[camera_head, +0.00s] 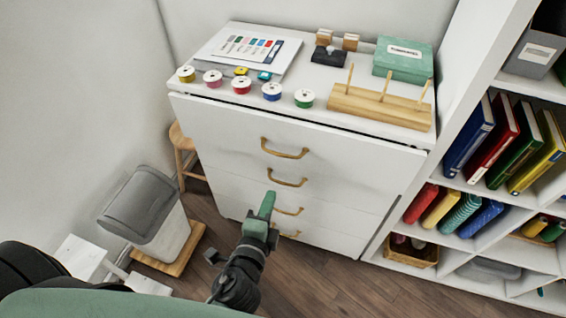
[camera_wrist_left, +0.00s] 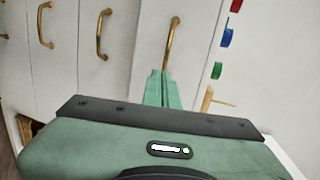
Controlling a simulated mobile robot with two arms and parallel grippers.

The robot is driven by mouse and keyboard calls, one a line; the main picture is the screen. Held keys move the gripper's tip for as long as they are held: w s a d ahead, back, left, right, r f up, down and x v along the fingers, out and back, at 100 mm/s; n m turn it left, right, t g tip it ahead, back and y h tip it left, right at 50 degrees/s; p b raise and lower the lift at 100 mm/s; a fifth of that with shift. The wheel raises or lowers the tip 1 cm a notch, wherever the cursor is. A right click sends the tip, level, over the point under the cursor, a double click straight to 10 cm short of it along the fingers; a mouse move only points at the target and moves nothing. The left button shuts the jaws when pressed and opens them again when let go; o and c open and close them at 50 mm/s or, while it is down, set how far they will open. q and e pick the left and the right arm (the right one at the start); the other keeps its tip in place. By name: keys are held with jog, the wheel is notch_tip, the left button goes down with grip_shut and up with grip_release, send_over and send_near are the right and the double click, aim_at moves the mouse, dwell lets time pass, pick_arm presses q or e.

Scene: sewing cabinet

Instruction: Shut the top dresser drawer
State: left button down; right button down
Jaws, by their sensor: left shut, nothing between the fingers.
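The white dresser has a top drawer (camera_head: 225,128) with a curved brass handle (camera_head: 285,154). The drawer front stands slightly proud of the fronts below, with a thin dark gap behind its upper edge. My left gripper (camera_head: 267,203) is shut and empty, in front of the dresser; in the head view it overlaps the lower drawers. In the left wrist view its green fingers (camera_wrist_left: 162,88) are together, pointing towards the top drawer (camera_wrist_left: 195,65), close to the end of its handle (camera_wrist_left: 172,40) in the picture. Whether they touch the drawer cannot be told. My right gripper is not in view.
Thread spools (camera_head: 242,85), a wooden spool rack (camera_head: 380,106) and a green box (camera_head: 404,60) stand on the dresser top. A grey-lidded bin (camera_head: 152,210) is at left, beside a wooden stool (camera_head: 182,150). A bookshelf (camera_head: 455,183) stands at right.

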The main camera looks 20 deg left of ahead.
pick_arm(q)
jog(key=p, duration=0.3)
send_near(288, 145)
jog(key=w+f, duration=0.2)
jog(key=shift+a, duration=0.15)
jog(key=w, duration=0.3)
jog(key=shift+w+r+b, duration=0.1)
jog(key=shift+w+b, duration=0.2)
jog(key=shift+w, duration=0.1)
jog(key=shift+r, duration=0.1)
jog(key=shift+r, duration=0.1)
